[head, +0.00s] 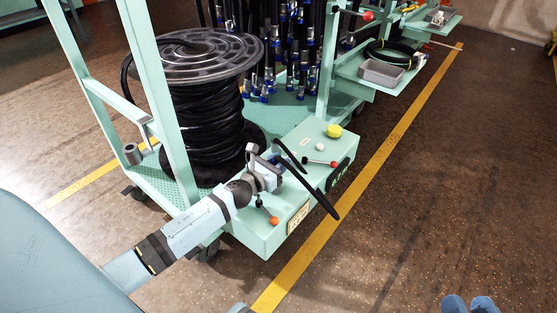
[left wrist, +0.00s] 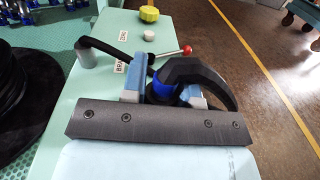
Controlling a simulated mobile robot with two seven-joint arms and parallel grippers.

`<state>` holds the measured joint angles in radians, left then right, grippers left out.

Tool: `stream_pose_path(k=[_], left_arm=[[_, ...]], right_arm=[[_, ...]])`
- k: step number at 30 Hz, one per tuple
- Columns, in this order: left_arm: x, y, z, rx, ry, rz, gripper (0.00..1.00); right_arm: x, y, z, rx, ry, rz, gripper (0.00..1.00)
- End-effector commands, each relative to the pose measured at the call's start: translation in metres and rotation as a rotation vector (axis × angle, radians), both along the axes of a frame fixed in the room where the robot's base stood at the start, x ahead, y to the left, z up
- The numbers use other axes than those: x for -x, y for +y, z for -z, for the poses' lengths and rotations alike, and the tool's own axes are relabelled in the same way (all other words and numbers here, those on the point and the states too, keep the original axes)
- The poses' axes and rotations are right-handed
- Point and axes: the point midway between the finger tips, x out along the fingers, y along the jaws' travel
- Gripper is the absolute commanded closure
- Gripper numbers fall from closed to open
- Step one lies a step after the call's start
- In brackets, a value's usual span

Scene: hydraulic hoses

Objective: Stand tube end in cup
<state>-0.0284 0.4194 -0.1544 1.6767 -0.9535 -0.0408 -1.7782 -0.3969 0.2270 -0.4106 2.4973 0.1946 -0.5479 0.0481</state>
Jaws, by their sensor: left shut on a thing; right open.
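My left gripper (head: 272,172) is shut on a black tube (head: 322,200) above the front of the green cart. In the left wrist view its jaws (left wrist: 175,90) close around a blue collar (left wrist: 160,90), and the tube bends away to the right (left wrist: 215,78). A grey cup (left wrist: 86,57) stands on the bench to the left, apart from the jaws. A thinner bent black length (left wrist: 105,52) runs from the cup's top towards the jaws. I cannot tell whether it belongs to the held tube. My right gripper (head: 469,305) is open and empty, its fingertips showing at bottom right.
On the bench are a yellow knob (head: 334,131), a white knob (head: 320,147), a red-balled lever (head: 333,164) and an orange-balled lever (head: 274,220). A large hose reel (head: 205,125) stands behind left. Several hoses hang behind. Floor to the right is clear.

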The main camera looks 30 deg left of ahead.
Motion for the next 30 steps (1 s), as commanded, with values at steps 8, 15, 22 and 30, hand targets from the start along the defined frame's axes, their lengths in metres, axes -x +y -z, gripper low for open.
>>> stream_pose_path(k=[8, 15, 22, 30], left_arm=[[0.000, 0.000, -0.001, -0.001, -0.001, 0.000, 0.97], [0.000, 0.000, -0.011, -0.001, -0.001, 0.000, 0.97], [0.000, 0.000, -0.023, -0.001, -0.001, 0.000, 0.97], [0.000, 0.000, -0.026, -0.001, 0.000, 0.000, 0.97]], right_arm=[[0.000, 0.008, 0.025, 0.009, 0.050, -0.007, 0.57], [0.000, 0.008, 0.015, 0.008, 0.051, -0.008, 0.57], [-0.001, 0.008, 0.003, 0.007, 0.049, -0.009, 0.57], [-0.001, 0.007, -0.002, 0.008, 0.044, -0.007, 0.57]])
